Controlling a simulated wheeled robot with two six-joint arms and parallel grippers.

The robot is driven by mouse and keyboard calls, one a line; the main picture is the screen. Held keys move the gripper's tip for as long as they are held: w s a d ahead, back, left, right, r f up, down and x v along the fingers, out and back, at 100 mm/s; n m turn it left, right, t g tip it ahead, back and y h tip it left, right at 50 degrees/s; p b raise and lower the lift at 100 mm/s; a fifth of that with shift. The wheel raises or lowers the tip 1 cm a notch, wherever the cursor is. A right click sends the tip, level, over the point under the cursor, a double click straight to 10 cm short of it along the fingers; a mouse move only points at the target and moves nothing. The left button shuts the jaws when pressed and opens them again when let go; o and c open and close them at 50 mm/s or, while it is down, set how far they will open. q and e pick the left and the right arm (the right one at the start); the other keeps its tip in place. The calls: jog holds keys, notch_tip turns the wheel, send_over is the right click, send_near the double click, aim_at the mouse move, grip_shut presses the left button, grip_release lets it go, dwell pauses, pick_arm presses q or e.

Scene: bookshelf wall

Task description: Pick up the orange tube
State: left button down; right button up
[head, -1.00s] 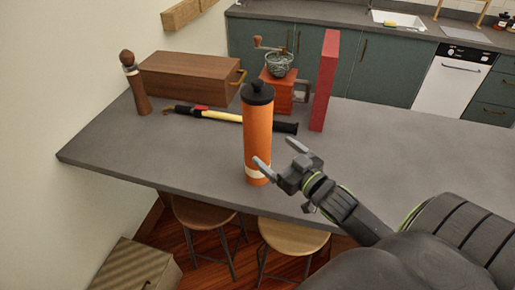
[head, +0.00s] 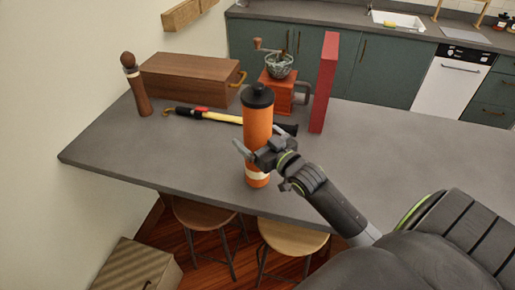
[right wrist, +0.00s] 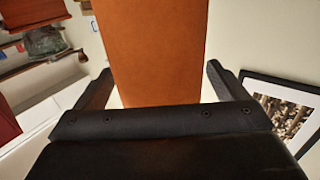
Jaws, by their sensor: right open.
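The orange tube (head: 257,125) stands upright near the front edge of the grey counter, with a black cap and a pale band near its base. My right gripper (head: 255,150) is at the tube's lower middle, its jaws open. In the right wrist view the tube (right wrist: 152,50) fills the space between the two fingers of my gripper (right wrist: 158,85), one finger on each side. I cannot tell whether either finger touches it. My left gripper is not in view.
On the counter (head: 400,150), a yellow and black umbrella-like item (head: 222,116) lies behind the tube. A wooden box (head: 187,78), a pepper mill (head: 136,84), a coffee grinder (head: 280,90) and a red book (head: 324,82) stand further back. The right side is clear.

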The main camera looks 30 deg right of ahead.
jog(key=shift+c, duration=0.4)
jog(key=c, duration=1.1)
